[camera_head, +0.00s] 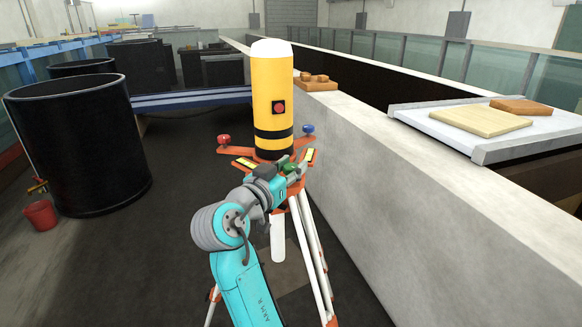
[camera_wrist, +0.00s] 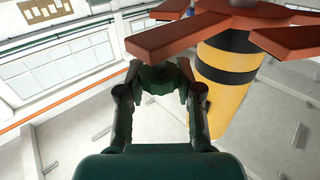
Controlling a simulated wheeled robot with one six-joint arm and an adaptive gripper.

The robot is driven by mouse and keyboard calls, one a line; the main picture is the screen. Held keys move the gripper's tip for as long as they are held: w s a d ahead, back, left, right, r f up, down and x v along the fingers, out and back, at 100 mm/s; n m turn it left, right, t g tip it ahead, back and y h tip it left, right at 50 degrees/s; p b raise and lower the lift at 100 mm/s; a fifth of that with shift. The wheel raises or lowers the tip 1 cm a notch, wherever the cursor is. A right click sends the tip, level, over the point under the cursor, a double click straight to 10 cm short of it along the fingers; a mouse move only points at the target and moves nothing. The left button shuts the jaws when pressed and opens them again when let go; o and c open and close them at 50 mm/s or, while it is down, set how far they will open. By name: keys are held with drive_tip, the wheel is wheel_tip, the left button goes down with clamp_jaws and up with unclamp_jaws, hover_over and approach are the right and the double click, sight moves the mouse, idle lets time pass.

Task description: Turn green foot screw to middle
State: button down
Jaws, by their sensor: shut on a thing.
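The green foot screw (camera_head: 291,168) sits at the near arm of the orange three-armed base (camera_head: 232,152) under a yellow cylinder (camera_head: 272,100) with black bands. My gripper (camera_head: 283,173) is at this screw, shut on it and partly hiding it. In the wrist view my gripper (camera_wrist: 160,88) has its fingers around a dark green piece (camera_wrist: 157,73), hard to tell apart from the fingers. An orange arm of the base (camera_wrist: 170,38) lies right beyond it. The red foot screw (camera_head: 223,139) is at the left and the blue one (camera_head: 308,129) at the right.
The base stands on a tripod with white and orange legs (camera_head: 316,258). A long pale wall (camera_head: 410,170) runs close on the right, with a wooden block (camera_head: 315,85) on top. A black tank (camera_head: 78,145) and red bucket (camera_head: 41,215) stand left. Dark floor between is clear.

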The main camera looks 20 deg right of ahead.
drive_tip(key=m+g+h, duration=0.2)
drive_tip(key=g, duration=0.1)
drive_tip(key=m+g+h, duration=0.1)
drive_tip(key=m+g, duration=0.2)
drive_tip(key=shift+g+h, duration=0.4)
drive_tip(key=shift+g, duration=0.3)
drive_tip(key=c, duration=0.7)
unclamp_jaws()
drive_tip(key=shift+c, duration=0.2)
drive_tip(key=v, duration=1.2)
drive_tip(key=shift+f, duration=0.15)
